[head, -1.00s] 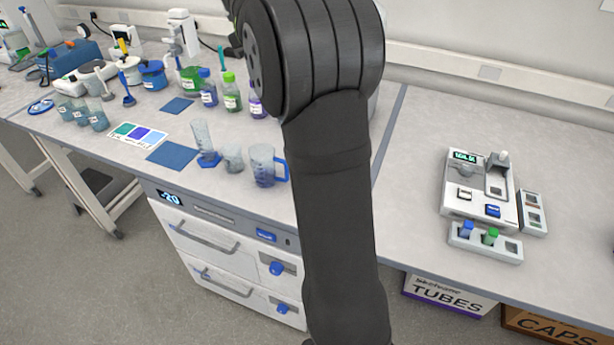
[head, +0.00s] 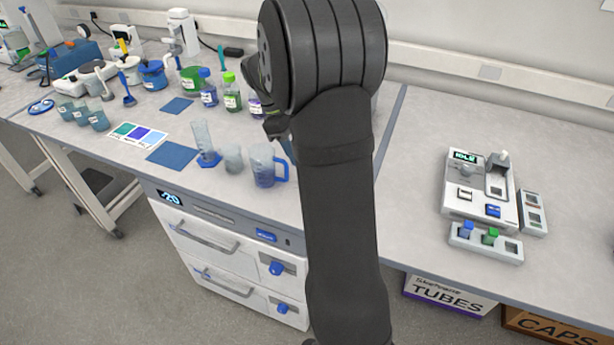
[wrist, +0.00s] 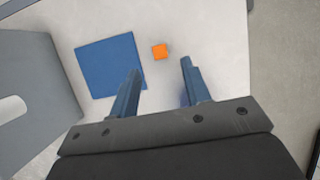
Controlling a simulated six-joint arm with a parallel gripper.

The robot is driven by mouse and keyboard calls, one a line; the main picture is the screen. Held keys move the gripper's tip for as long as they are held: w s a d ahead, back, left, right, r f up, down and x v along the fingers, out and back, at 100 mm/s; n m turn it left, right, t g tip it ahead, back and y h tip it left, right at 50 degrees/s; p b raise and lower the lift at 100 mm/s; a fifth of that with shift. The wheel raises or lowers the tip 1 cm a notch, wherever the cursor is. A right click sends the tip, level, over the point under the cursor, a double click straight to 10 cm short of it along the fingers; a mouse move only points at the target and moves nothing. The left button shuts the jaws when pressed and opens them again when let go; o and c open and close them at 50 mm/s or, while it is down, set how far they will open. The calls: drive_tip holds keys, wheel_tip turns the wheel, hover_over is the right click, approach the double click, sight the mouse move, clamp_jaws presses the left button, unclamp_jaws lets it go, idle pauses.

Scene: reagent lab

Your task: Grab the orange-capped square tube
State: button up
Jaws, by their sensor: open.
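The square orange cap (wrist: 160,51) of the tube shows from above in the wrist view, just right of a blue mat (wrist: 108,62). The tube's body below the cap cannot be made out. My gripper (wrist: 161,68) is open and empty, its two blue-grey fingers apart. The cap appears just beyond the fingertips, between their two lines; the height gap cannot be told. In the head view my arm hides the tube, and only a bit of the wrist end shows left of the arm.
In the head view a blue-handled beaker (head: 264,166), a small cup (head: 232,158) and a cylinder (head: 204,142) stand left of my arm. Bottles (head: 231,94) stand behind. A device with a display (head: 482,190) sits right. A grey object (wrist: 32,85) fills the wrist view's left.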

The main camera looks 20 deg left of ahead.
drive_tip(key=x, duration=0.5)
drive_tip(key=shift+d+f, duration=0.1)
drive_tip(key=shift+f, duration=0.25)
clamp_jaws()
